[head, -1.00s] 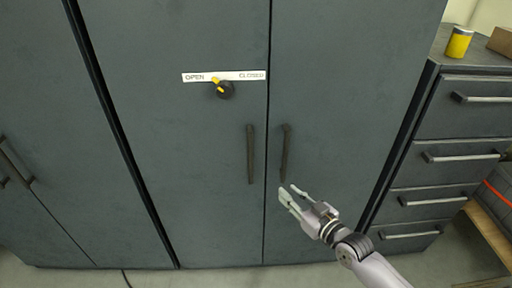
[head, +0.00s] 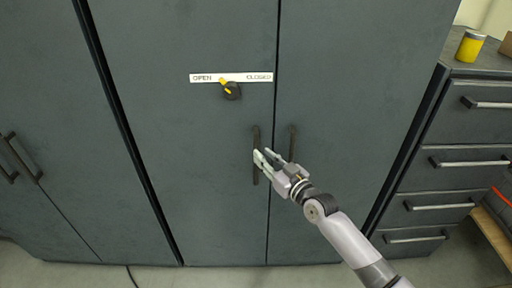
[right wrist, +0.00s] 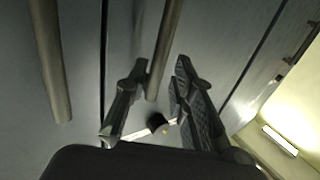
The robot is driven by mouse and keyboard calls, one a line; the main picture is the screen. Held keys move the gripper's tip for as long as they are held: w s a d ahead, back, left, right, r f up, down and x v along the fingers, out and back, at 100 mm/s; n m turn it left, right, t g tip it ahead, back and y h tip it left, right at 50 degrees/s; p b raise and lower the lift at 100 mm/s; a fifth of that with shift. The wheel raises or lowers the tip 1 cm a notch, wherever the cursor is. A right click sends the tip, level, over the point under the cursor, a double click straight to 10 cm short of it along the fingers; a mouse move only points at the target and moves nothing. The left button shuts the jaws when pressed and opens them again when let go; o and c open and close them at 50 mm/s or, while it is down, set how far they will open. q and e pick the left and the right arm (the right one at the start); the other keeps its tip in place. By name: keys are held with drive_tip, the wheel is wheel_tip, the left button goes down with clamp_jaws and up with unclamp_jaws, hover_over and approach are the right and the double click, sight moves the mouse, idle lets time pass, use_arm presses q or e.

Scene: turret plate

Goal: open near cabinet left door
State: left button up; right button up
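The near cabinet's left door (head: 190,170) is grey and closed, flush with the right door (head: 340,110). Its dark vertical left handle (head: 256,134) stands beside the seam, and the right door's handle (head: 292,140) is just across it. My right gripper (head: 263,158) is open in front of the left handle and covers part of it. In the right wrist view the left handle (right wrist: 164,45) runs between the open fingers (right wrist: 155,100); I cannot tell whether they touch it. The right handle (right wrist: 52,60) is at the left there. My left gripper is not in view.
A black knob (head: 232,91) sits under the OPEN/CLOSED label (head: 215,78), its yellow mark toward OPEN. A drawer unit (head: 440,180) stands at the right with a yellow can (head: 470,46) on top. Another cabinet's handles (head: 25,158) show at the left.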

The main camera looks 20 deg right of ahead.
drive_tip(key=shift+x, duration=2.55)
drive_tip(key=shift+c, duration=0.3)
clamp_jaws()
